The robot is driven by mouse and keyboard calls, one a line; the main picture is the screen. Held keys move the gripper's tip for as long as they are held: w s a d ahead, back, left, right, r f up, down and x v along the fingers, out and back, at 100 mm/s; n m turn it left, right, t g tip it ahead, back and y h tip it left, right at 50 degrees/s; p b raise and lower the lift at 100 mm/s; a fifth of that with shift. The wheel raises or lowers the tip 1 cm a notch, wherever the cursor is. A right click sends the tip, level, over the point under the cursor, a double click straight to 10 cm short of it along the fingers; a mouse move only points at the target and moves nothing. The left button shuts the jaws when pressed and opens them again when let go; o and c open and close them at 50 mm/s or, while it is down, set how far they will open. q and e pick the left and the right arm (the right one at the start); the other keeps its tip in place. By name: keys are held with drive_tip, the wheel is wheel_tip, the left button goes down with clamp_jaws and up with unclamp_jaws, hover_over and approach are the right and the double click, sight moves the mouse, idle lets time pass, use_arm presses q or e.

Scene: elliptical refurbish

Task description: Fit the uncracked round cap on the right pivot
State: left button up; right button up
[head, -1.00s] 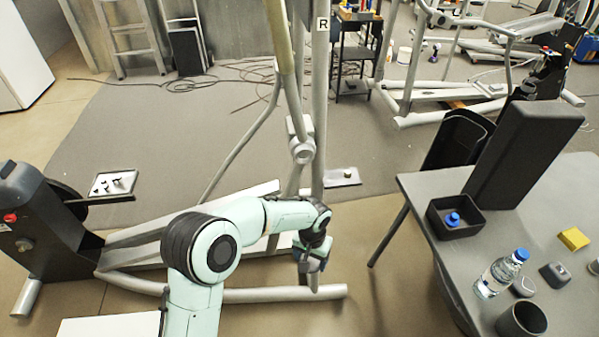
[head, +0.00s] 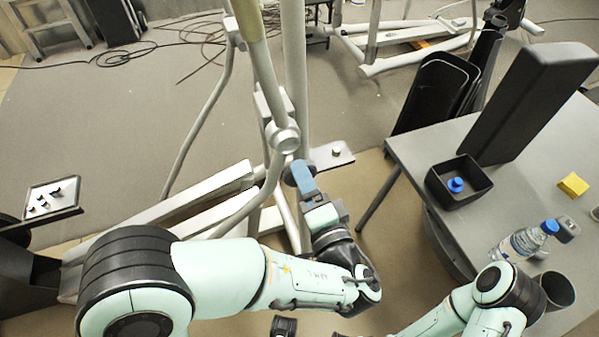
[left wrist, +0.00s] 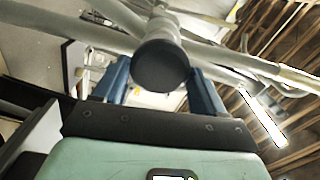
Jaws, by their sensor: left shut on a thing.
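My left gripper (head: 299,180) is shut on a dark round cap (head: 291,173), just below the right pivot (head: 284,136) in the head view. The pivot is a pale grey round hub on the upright of the elliptical machine, and a gap shows between it and the cap there. In the left wrist view the cap (left wrist: 161,65) is a dark disc between the blue fingers (left wrist: 160,85), with a grey cylinder lined up right behind it. Whether they touch cannot be told. No crack shows on the visible face. My right forearm shows at the lower right; its gripper cannot be made out.
A grey table (head: 428,150) at right carries a black bin (head: 462,197) with a blue-topped thing, a tall dark block (head: 530,100), a bottle (head: 520,243), a cup (head: 556,290) and a yellow block (head: 573,185). A tray (head: 62,208) with small parts is at far left.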

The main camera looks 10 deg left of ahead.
use_arm(q)
drive_tip(key=shift+p+x, duration=0.75)
drive_tip(key=shift+x, duration=1.5)
drive_tip(key=shift+r, duration=0.1)
drive_tip(key=o, duration=0.5)
drive_tip(key=c, duration=0.9)
drive_tip(key=shift+o, duration=0.2)
drive_tip(key=shift+b, duration=0.35)
drive_tip(key=shift+w+a, duration=0.3)
drive_tip(key=shift+w, duration=0.25)
